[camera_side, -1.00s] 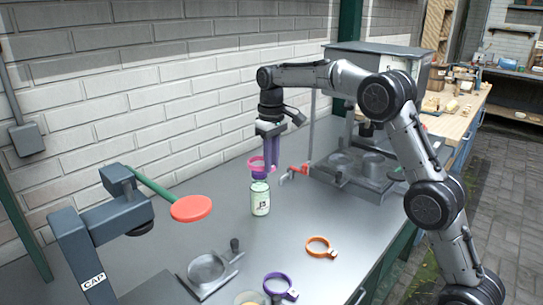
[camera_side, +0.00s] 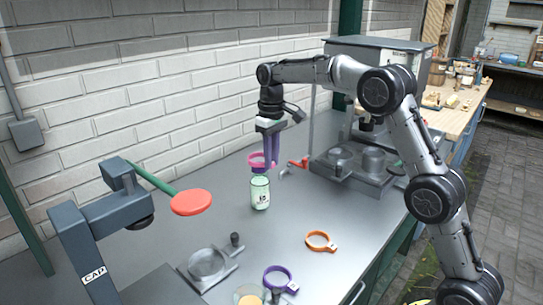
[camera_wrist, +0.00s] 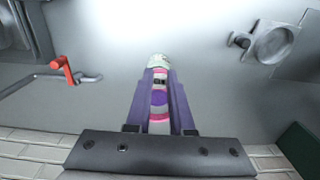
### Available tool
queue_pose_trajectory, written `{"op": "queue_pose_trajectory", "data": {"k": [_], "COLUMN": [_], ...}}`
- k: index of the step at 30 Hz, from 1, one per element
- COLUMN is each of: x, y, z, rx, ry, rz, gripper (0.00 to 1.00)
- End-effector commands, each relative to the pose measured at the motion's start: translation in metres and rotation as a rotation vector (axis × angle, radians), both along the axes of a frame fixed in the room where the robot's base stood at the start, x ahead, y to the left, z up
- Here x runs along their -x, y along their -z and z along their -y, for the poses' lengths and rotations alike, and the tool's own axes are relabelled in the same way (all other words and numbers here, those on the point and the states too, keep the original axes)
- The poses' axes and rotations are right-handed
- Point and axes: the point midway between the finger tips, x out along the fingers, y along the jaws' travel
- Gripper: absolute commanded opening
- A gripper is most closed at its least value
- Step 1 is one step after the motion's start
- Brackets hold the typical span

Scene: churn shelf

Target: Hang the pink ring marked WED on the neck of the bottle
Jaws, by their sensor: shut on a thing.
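The pale green bottle (camera_side: 260,194) stands upright on the grey bench, with a dark mark on its label. My gripper (camera_side: 268,160) points down above it, shut on the pink ring (camera_side: 257,161). The ring is roughly level, at or just above the top of the bottle. In the wrist view, parts of the pink ring (camera_wrist: 159,116) show between my purple fingers (camera_wrist: 158,95), with a purple round patch, perhaps the bottle's cap, inside it. The bottle's pale side (camera_wrist: 158,61) shows beyond. I cannot tell whether the ring is around the neck. Its WED mark is not legible.
An orange ring (camera_side: 320,241) and a purple ring (camera_side: 281,279) lie on the bench in front. A metal fixture (camera_side: 352,168) and a red-handled tap (camera_side: 298,163) are behind right.

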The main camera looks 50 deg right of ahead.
Motion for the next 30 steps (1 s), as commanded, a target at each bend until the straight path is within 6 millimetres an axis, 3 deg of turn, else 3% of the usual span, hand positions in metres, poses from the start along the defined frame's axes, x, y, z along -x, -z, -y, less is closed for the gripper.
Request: {"op": "queue_pose_trajectory", "data": {"k": [12,30], "x": [0.001,0.0], "y": [0.019,0.026], "z": [0.0,0.0], "rx": [0.0,0.0], "ry": [0.0,0.0], "rz": [-0.001,-0.001], "gripper": [0.0,0.0]}}
